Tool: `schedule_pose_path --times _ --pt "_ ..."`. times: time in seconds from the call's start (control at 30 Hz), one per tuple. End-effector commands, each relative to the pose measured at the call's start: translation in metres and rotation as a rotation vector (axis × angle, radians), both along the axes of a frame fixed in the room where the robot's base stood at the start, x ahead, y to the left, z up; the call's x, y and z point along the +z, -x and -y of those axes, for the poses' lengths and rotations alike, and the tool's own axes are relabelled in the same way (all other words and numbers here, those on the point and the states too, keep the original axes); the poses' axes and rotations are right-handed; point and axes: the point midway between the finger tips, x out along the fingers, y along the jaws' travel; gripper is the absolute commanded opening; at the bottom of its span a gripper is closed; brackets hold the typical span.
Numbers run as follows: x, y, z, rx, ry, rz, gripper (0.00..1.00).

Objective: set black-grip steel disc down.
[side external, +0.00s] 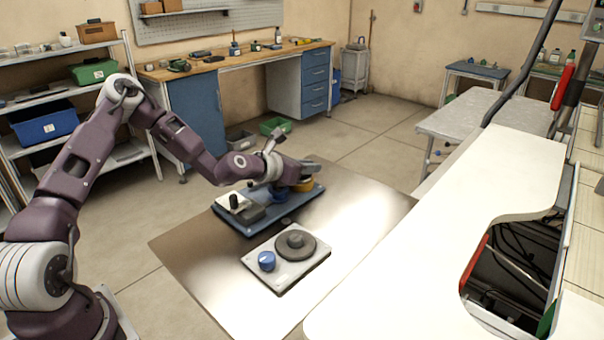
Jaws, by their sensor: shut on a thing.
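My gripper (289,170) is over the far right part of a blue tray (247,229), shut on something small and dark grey. This looks like the black-grip steel disc (305,171), but its outline blends with the fingers and its grip is hidden. I cannot tell whether the two touch.
A white block with a black handle (240,208) sits at the tray's left. In front, a light grey plate (280,281) bears a blue knob (267,261) and a dark grey disc with a raised centre (295,244). The metal sheet's right side is clear.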

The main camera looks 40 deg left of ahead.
Motion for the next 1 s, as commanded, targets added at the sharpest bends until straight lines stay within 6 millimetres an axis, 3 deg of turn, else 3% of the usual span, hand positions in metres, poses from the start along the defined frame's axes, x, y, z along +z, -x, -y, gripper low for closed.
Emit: schedule_pose_path --times 0.17,0.4,0.57,0.73,0.9,1.0 --pt "0.009 0.000 0.000 0.001 -0.001 0.004 0.00" --pt "0.069 -0.001 -0.001 0.002 -0.004 0.006 0.00" --pt "0.095 -0.002 0.004 -0.011 0.000 0.005 0.00" --pt "0.095 -0.017 0.049 -0.131 0.014 0.016 0.00" --pt "0.080 -0.027 0.108 -0.292 0.011 0.012 0.00" --pt "0.070 -0.029 0.129 -0.351 0.004 0.003 0.00"
